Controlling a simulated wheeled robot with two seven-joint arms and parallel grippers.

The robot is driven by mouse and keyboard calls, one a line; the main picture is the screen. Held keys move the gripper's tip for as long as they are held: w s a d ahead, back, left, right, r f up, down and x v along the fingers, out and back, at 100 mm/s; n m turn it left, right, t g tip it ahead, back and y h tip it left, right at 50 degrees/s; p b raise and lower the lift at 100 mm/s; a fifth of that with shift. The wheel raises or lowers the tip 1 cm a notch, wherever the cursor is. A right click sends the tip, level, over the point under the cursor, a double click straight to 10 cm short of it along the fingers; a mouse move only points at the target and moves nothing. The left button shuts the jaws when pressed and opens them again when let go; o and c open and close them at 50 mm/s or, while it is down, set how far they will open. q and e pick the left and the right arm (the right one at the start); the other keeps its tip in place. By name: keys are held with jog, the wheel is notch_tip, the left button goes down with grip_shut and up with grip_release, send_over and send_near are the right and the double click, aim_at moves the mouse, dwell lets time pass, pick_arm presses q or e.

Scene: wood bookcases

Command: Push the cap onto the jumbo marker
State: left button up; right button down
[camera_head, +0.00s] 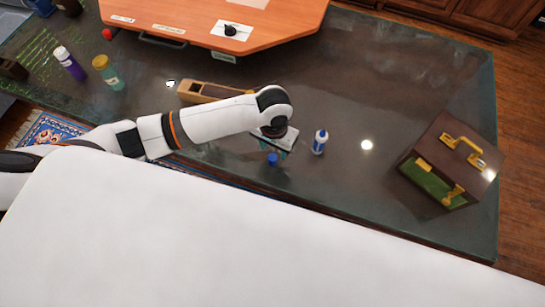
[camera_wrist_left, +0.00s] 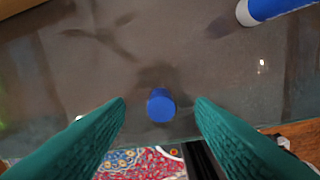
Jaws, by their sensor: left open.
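The blue cap (camera_head: 272,159) stands on the dark tabletop near its front edge. It also shows in the left wrist view (camera_wrist_left: 161,106), centred in the gap between my fingers. My left gripper (camera_head: 274,151) is open above the cap, with teal fingers on either side and gaps to it. The jumbo marker (camera_head: 320,142) has a white and blue body and stands to the right of the cap, apart from it. Part of it shows at the top right of the left wrist view (camera_wrist_left: 272,9). My right gripper is not in view.
A brown case (camera_head: 447,160) with gold handles sits at the right end of the table (camera_head: 340,200). A wooden box (camera_head: 205,91) lies behind my left arm. Purple (camera_head: 70,63) and teal (camera_head: 108,72) bottles stand at the left. An orange board (camera_head: 280,20) is at the back.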

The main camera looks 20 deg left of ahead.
aim_at(272, 157)
pick_arm(q)
jog(key=f, duration=0.2)
jog(key=s+f, duration=0.1)
jog(key=shift+f+p, duration=0.3)
jog(key=shift+f, duration=0.55)
jog(key=c, duration=1.1)
